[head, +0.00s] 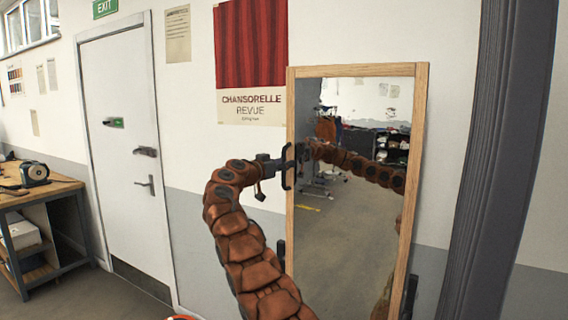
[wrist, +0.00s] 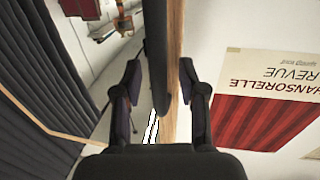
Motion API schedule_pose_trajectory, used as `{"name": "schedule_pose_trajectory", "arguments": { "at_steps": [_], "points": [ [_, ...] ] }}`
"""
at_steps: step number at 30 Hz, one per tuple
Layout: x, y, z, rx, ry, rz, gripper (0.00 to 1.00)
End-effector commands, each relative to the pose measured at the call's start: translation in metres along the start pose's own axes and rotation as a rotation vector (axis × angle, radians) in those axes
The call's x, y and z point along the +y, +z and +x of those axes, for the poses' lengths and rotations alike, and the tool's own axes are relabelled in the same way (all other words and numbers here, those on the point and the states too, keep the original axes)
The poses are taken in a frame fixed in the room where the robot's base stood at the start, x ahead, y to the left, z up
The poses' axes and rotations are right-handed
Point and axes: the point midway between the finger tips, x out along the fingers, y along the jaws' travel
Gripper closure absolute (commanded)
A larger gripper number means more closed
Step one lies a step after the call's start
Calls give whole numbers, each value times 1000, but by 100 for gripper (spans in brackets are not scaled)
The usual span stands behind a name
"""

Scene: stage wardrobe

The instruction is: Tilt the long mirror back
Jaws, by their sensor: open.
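The long mirror stands upright against the wall, with its wooden frame (head: 421,150) around glass that reflects the room and my arm. A black handle (head: 286,176) sits on the frame's left edge. My gripper (head: 284,166) is at this handle, with my brown segmented arm reaching up from below. In the wrist view, the open fingers of my gripper (wrist: 162,70) are on either side of the dark handle (wrist: 155,40) and the wooden frame edge (wrist: 175,45). I cannot tell whether either finger touches. The mirror's lower end is out of view.
A dark pillar or curtain (head: 500,160) stands close to the mirror's right. A red poster (head: 250,45) hangs on the wall behind. A white door (head: 115,140) is to the left. A wooden workbench (head: 45,190) is at the far left. Bare floor shows between bench and door.

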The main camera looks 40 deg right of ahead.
Motion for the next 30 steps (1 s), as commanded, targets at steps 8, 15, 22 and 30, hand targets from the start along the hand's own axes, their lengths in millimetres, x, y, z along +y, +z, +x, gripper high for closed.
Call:
{"name": "schedule_pose_trajectory", "arguments": {
  "at_steps": [8,15,22,30],
  "points": [
    [0,0,0,-1,1,-1,83],
    [0,0,0,-1,0,-1,100],
    [0,0,0,0,0,0,100],
    [1,0,1,-4,0,-1,100]
  ]
}}
